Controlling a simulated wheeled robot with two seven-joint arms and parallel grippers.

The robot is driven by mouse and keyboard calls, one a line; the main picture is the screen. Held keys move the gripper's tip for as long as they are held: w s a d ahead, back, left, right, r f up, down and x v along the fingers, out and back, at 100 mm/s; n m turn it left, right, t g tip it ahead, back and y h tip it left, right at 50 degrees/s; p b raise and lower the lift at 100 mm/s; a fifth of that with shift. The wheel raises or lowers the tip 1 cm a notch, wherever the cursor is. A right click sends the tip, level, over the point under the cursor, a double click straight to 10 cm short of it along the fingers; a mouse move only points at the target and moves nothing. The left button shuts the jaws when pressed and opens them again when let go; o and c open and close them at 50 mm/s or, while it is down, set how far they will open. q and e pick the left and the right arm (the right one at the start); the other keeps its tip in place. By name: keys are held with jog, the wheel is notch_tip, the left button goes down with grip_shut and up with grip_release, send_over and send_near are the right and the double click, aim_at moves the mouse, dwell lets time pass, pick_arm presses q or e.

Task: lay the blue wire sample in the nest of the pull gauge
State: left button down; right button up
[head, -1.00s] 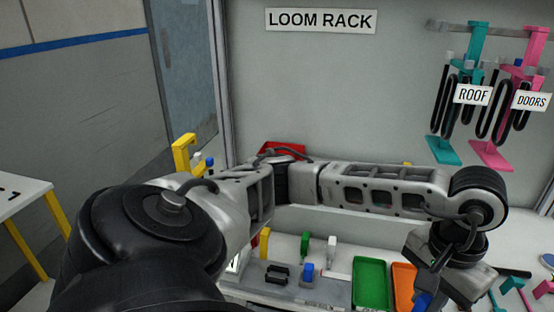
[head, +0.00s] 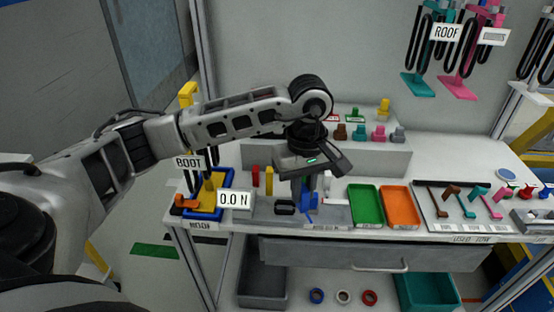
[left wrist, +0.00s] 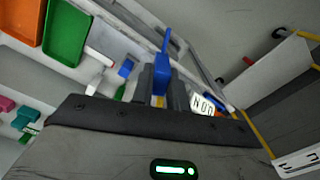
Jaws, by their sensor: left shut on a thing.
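The blue wire sample (left wrist: 161,62) is held by my left gripper (left wrist: 160,90), its thin blue end pointing away from the fingers in the left wrist view. In the head view my left gripper (head: 308,180) points down over the grey fixture, with blue showing at its fingertips. The pull gauge stands below, with its 0.0 N display (head: 233,199) left of the gripper. A dark block (head: 285,208) on the grey bed, just left of the fingertips, looks like the nest. I cannot tell whether the sample touches anything. My right gripper is not in view.
A red post (head: 255,175), a yellow post (head: 269,180) and a white piece (head: 328,180) stand close around the gripper. A green tray (head: 366,205) and an orange tray (head: 400,206) lie to the right. A raised shelf with coloured pieces is behind.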

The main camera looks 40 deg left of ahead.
pick_arm(q)
jog(key=w+a+n+p, duration=0.1)
jog(key=w+a+n, duration=0.3)
jog(key=n, duration=0.9)
jog(key=a, duration=0.3)
jog(key=shift+f, duration=0.4)
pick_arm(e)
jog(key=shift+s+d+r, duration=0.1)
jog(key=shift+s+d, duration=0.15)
pick_arm(q)
jog(key=shift+w, duration=0.1)
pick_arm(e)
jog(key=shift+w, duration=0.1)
pick_arm(q)
jog(key=shift+f, duration=0.1)
notch_tip(320, 180, down, 4)
jog(key=b, duration=0.3)
jog(key=shift+d, duration=0.1)
jog(key=shift+f+b, duration=0.8)
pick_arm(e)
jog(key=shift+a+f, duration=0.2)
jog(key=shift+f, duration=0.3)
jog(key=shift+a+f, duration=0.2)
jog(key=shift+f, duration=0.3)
